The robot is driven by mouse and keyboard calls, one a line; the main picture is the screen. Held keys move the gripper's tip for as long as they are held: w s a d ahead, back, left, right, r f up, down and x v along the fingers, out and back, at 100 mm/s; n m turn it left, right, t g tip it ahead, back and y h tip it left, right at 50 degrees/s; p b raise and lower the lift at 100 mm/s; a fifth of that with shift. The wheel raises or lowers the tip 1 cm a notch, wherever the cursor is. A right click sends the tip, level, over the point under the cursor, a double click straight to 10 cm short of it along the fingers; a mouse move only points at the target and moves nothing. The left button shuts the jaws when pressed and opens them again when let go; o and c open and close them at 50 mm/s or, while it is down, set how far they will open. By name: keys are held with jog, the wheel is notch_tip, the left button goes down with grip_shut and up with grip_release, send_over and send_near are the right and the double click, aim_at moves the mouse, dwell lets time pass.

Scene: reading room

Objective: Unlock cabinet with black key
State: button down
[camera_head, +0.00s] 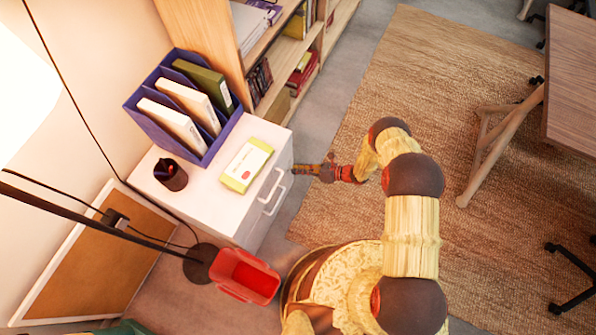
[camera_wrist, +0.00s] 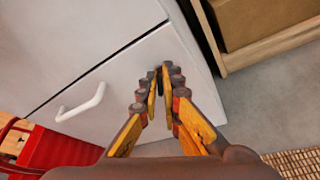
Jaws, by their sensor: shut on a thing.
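The white cabinet (camera_head: 247,217) stands left of my arm, with white drawer handles on its front. In the wrist view its front (camera_wrist: 118,85) fills the upper left, with one white handle (camera_wrist: 82,103) in sight. My gripper (camera_head: 303,169) is level with the cabinet's front near its far right corner. In the wrist view my gripper (camera_wrist: 161,80) has its fingers closed together on a small dark piece, the black key (camera_wrist: 158,73), mostly hidden between the fingertips. The fingertips point at the drawer front near its right edge. The lock is hidden, and I cannot tell whether the key touches it.
On the cabinet top are a blue file holder (camera_head: 150,117) with binders, a dark cup (camera_head: 171,175) and a green-white box (camera_head: 246,165). A wooden bookshelf (camera_head: 296,47) is beyond.

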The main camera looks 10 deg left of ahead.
jog(key=m, duration=0.1)
jog(key=m+g+y, duration=0.1)
jog(key=m, duration=0.1)
jog(key=f+m+g+y, duration=0.1)
jog(key=shift+w+d+m, duration=0.15)
jog(key=shift+w+m, duration=0.2)
jog(key=shift+m, duration=0.05)
jog(key=m, duration=0.1)
jog(key=m+y, duration=0.1)
jog(key=m, duration=0.1)
jog(key=m+y, duration=0.1)
jog(key=shift+w+f+g, duration=0.1)
jog(key=shift+f+g, duration=0.2)
jog(key=shift+g, duration=0.1)
jog(key=shift+m, duration=0.4)
jog(key=c, duration=2.1)
grip_release()
jog(key=shift+o, duration=0.5)
jog(key=d, duration=1.2)
jog(key=shift+w, duration=0.35)
